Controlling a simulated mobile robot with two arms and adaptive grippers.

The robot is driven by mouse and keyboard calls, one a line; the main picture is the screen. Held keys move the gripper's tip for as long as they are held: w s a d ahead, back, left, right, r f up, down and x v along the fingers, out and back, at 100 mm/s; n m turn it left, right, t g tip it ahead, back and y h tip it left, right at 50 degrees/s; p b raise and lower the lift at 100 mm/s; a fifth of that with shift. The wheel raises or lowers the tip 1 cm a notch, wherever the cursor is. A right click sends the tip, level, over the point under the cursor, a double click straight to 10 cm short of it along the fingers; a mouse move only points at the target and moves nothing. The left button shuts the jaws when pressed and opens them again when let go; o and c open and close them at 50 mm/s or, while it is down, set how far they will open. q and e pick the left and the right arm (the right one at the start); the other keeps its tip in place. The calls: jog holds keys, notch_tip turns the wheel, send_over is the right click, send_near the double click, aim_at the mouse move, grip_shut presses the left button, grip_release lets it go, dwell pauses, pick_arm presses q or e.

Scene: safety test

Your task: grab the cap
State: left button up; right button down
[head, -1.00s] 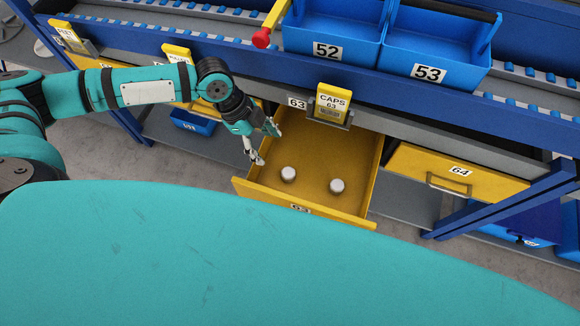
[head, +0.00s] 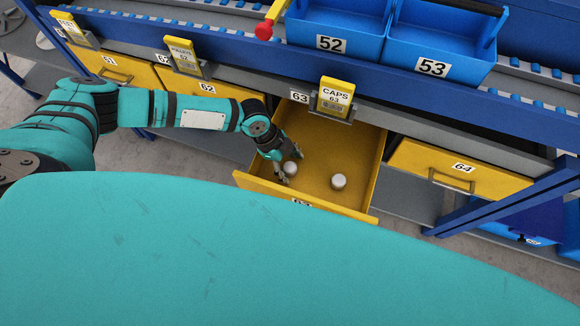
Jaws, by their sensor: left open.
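Two small silver-white caps lie in the open yellow drawer 63 (head: 310,200) in the head view. The left cap (head: 290,168) is beside my left gripper, and the right cap (head: 338,181) lies apart on the drawer floor. My left gripper (head: 291,166) is open, reaching down into the drawer, with its fingertips around or right next to the left cap. I cannot tell whether the fingers touch it. My right gripper is not in view.
A yellow CAPS 63 sign (head: 335,97) stands above the drawer's back. Closed yellow drawer 64 (head: 463,170) is to the right and drawer 62 (head: 205,92) to the left. Blue bins 52 (head: 332,30) and 53 (head: 437,55) sit above. My teal body fills the foreground.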

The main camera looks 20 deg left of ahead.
pick_arm(q)
jog(key=c, duration=0.9)
